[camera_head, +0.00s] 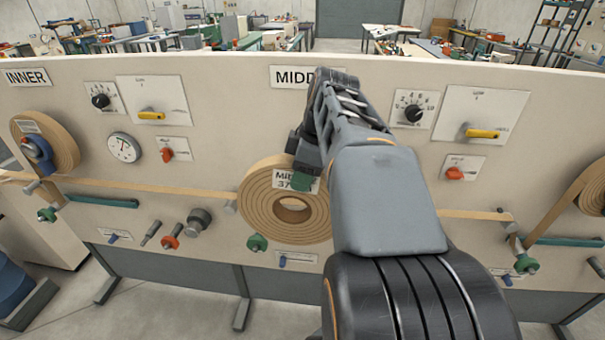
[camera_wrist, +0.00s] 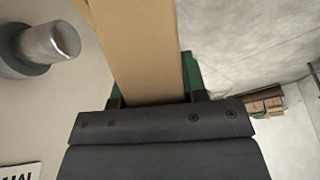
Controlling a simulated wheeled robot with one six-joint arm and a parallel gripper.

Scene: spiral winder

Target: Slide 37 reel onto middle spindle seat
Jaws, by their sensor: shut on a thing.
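The 37 reel (camera_head: 262,222) is a tan coil with a white label, partly readable as "Mid" and "37", in front of the panel under the MIDDLE sign. My gripper (camera_head: 306,176) is shut on the reel's upper rim. In the wrist view, the reel's edge (camera_wrist: 140,50) runs up between the green-padded jaws (camera_wrist: 150,100). A bare grey stub with a collar sticks out of the panel left of the reel (camera_head: 199,220). A similar stub shows in the wrist view (camera_wrist: 48,42); I cannot tell whether it is the middle spindle seat. Pale surface shows through the reel's hole.
The panel (camera_head: 230,130) carries dials, yellow levers and red knobs. Another reel (camera_head: 62,150) sits at INNER, and one is at the right edge (camera_head: 592,190). A tan web (camera_head: 150,188) runs across the panel, with green knobs (camera_head: 257,243) below it.

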